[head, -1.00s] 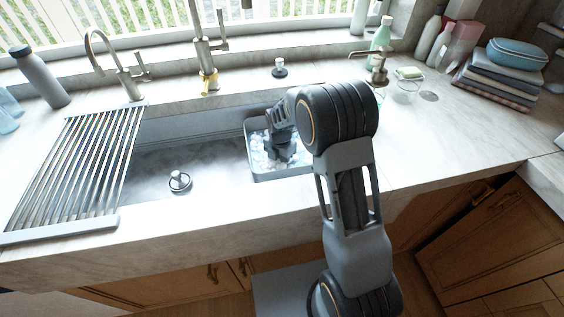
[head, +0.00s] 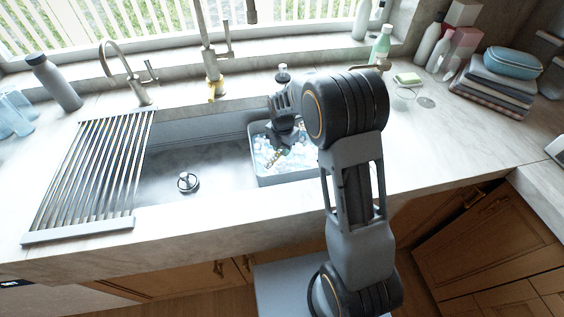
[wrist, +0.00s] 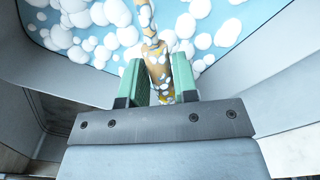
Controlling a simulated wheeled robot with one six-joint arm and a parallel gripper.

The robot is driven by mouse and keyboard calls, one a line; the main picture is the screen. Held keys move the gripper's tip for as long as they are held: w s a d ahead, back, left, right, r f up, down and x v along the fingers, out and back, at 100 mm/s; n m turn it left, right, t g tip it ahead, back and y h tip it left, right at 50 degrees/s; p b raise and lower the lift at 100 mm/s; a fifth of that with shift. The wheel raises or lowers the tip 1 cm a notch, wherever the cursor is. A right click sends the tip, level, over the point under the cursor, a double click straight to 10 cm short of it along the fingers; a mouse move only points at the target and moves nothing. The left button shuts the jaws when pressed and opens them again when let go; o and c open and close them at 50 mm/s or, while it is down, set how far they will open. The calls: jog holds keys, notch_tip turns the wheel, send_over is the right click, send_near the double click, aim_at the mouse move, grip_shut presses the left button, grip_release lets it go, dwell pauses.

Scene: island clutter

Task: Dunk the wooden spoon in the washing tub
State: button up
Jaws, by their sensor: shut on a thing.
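My gripper (wrist: 158,68) is shut on the wooden spoon (wrist: 154,52), with a green pad on each side of its handle. White suds cling to the spoon. Its far end runs toward the suds at the top of the wrist view, and I cannot tell how deep it sits. In the head view my gripper (head: 282,138) is over the washing tub (head: 288,180), and a short length of the spoon (head: 274,158) shows below it. The tub is grey, stands at the right of the sink, and holds blue water with white foam balls.
A drying rack (head: 95,170) covers the sink's left side. A strainer plug (head: 187,183) lies on the sink floor. A tap (head: 214,75) stands behind the sink. Folded cloths (head: 500,82) and bottles (head: 432,40) are at the right.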

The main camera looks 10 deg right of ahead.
notch_tip(320, 180, up, 5)
jog(key=p, duration=0.3)
send_over(284, 168)
jog(key=shift+a+f, duration=0.15)
jog(key=shift+a, duration=0.15)
dwell(2.2)
jog(key=r+p, duration=0.2)
jog(key=d+r+p, duration=0.1)
jog(key=r+p, duration=0.2)
jog(key=shift+d, duration=0.1)
jog(key=shift+f, duration=0.25)
notch_tip(284, 168, down, 13)
jog(key=b, duration=0.9)
dwell(0.6)
jog(key=shift+f+b, duration=1.75)
jog(key=shift+f, duration=0.45)
jog(key=shift+a, duration=0.2)
